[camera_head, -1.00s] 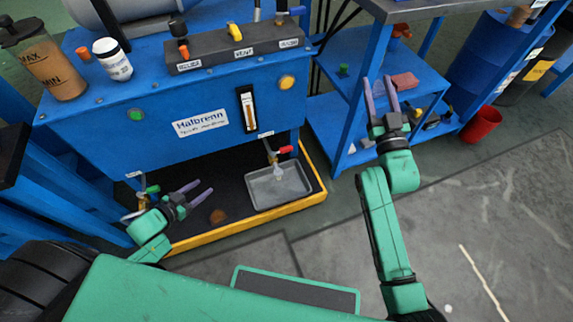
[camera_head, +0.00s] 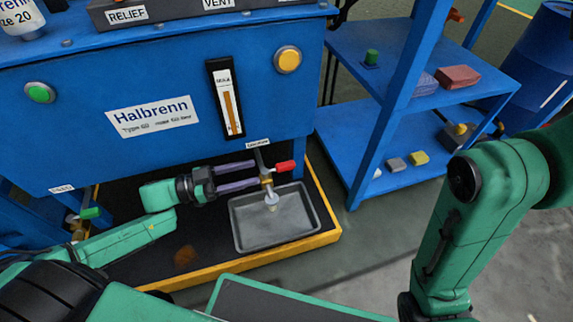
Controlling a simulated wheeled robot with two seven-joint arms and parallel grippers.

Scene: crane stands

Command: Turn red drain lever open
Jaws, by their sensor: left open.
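The red drain lever (camera_head: 285,166) sticks out to the right from a brass valve (camera_head: 266,181) under the blue Halbrenn tank (camera_head: 150,150). A pale spout below the valve points down at a grey drip pan (camera_head: 245,242). My left gripper (camera_head: 254,174) is open, its two purple fingers pointing right with their tips close to the valve's left side. I cannot tell whether they touch it. The red lever lies beyond the fingertips, not between them. My right arm stands at the right; its gripper is out of the picture.
A green-handled valve (camera_head: 90,212) is at the tank's lower left. The pan stands in a black tray with a yellow rim (camera_head: 300,249). A blue shelf (camera_head: 400,150) with small blocks stands to the right. Grey floor is free in front of it.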

